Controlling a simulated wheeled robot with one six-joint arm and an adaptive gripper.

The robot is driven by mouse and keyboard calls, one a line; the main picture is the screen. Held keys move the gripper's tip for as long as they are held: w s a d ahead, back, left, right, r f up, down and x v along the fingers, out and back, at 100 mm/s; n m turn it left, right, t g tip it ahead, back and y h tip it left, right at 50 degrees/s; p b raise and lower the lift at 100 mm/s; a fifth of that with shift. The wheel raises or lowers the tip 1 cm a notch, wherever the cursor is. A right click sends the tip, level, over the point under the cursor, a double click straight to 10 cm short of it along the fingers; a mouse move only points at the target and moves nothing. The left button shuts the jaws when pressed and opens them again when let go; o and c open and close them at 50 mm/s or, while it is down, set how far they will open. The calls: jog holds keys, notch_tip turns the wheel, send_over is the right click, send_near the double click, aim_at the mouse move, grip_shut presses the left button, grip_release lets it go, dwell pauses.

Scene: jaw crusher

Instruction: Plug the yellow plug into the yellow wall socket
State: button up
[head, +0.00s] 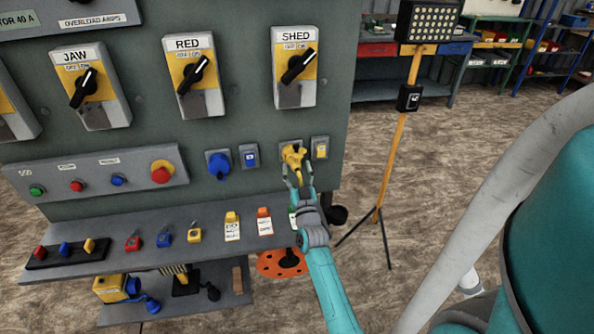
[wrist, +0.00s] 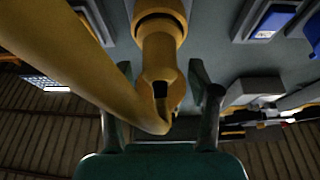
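The yellow plug (head: 294,158) is at the panel's lower right, where the yellow socket is; the socket itself is mostly hidden behind it. In the wrist view the plug's body (wrist: 160,55) points at the grey panel, and its thick yellow cable (wrist: 75,55) loops across the left. The plug looks seated in the socket, but its depth is hard to tell. My gripper (head: 298,178) is just in front of it. In the wrist view my gripper's fingers (wrist: 163,85) stand open on both sides of the plug, with visible gaps.
A blue socket (head: 218,164) and a small blue-labelled plate (head: 249,156) are to the left. A yellow-labelled plate (head: 320,148) is close on the right. A shelf (head: 120,259) with padlocks and tags juts out below. A lamp stand (head: 393,150) stands to the right.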

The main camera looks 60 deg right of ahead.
dwell(0.5)
jog(key=s+a, duration=0.6)
jog(key=a, duration=0.1)
dwell(1.2)
dwell(0.5)
